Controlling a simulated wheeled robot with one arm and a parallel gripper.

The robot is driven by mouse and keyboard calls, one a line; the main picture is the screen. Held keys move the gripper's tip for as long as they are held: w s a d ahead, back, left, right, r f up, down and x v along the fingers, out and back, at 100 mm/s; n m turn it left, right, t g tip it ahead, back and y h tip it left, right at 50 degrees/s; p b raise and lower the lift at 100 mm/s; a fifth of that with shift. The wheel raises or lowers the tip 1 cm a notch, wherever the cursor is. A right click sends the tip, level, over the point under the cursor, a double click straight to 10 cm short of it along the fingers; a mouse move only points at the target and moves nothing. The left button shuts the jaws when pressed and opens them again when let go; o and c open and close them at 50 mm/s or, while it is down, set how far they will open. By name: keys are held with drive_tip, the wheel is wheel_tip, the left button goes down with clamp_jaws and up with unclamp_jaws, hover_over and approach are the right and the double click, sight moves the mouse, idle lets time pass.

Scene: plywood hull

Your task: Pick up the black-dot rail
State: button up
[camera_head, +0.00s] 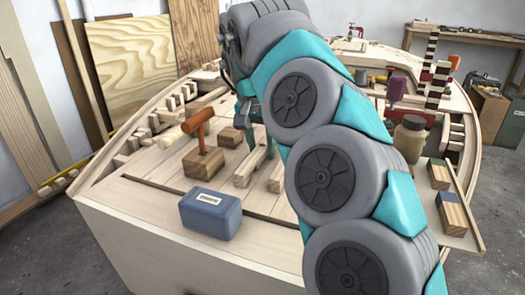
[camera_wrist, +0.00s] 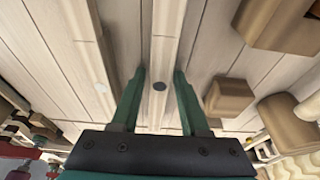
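The black-dot rail (camera_wrist: 161,40) is a pale wooden strip with a dark dot on its top, in the middle of the wrist view. In the head view it appears to be the left (camera_head: 246,174) of two short rails on the deck. My gripper (camera_wrist: 160,72) is open, with one green finger on each side of this rail near the dot. I cannot tell whether the fingers touch it. A white-dot rail (camera_wrist: 88,55) lies parallel to its left in the wrist view. In the head view my gripper (camera_head: 258,147) is partly hidden by my arm.
A block with an orange-handled mallet (camera_head: 202,163) and a smaller wooden block (camera_head: 230,137) stand left of the rails. A blue box (camera_head: 210,213) sits near the deck's front edge. A brown jar (camera_head: 409,139) stands at the right.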

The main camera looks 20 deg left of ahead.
clamp_jaws()
drive_tip(key=shift+r, duration=0.2)
idle(0.5)
